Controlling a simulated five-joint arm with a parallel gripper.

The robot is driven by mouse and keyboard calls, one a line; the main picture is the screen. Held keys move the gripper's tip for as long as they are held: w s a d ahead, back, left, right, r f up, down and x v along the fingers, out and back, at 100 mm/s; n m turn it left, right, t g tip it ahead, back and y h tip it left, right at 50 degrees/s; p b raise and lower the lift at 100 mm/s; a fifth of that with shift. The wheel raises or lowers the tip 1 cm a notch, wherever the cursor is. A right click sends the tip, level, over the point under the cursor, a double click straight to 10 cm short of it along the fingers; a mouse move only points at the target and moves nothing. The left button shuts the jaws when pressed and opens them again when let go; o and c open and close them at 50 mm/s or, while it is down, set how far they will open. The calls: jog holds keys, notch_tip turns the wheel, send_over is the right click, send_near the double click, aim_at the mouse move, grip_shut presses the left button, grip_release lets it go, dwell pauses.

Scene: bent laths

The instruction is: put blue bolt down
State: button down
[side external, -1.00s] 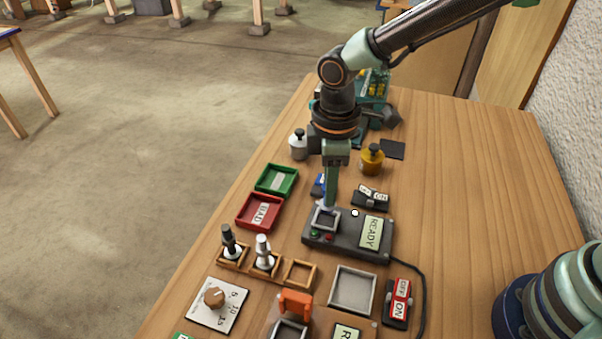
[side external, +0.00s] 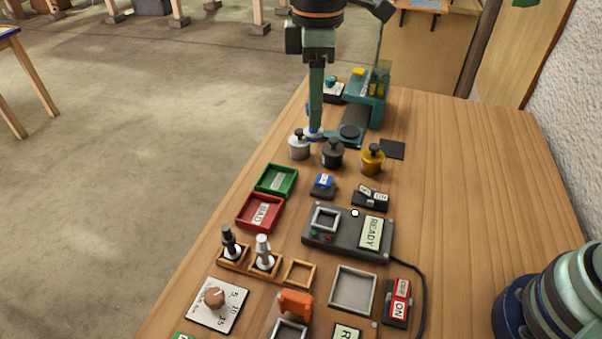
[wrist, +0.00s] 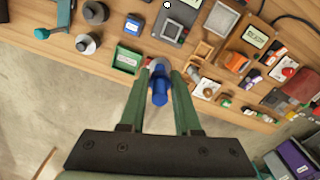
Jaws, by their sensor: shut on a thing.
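The blue bolt (wrist: 159,92) is held between the two fingers of my gripper (wrist: 160,78) in the wrist view, with a round grey end beyond the fingertips. In the side view my gripper (side external: 315,124) hangs at the far left part of the bench, by the silver weight. The blue bolt (side external: 313,134) shows only in part at the fingertips there. It appears to be above the bench, but its exact height is hard to tell.
A silver weight (side external: 299,147), black weight (side external: 333,155) and brass weight (side external: 372,160) stand near the gripper. Behind is a teal machine (side external: 377,88). Green (side external: 276,181) and red (side external: 260,213) trays lie nearer, beside a READY device (side external: 346,232).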

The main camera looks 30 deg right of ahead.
jog(key=w+a+f, duration=0.2)
jog(key=w+f, duration=0.4)
jog(key=w, duration=0.2)
send_over(278, 182)
jog(key=shift+f, duration=7.05)
jog(key=shift+f, duration=0.1)
jog(key=c, duration=0.6)
grip_release()
jog(key=shift+f, duration=0.1)
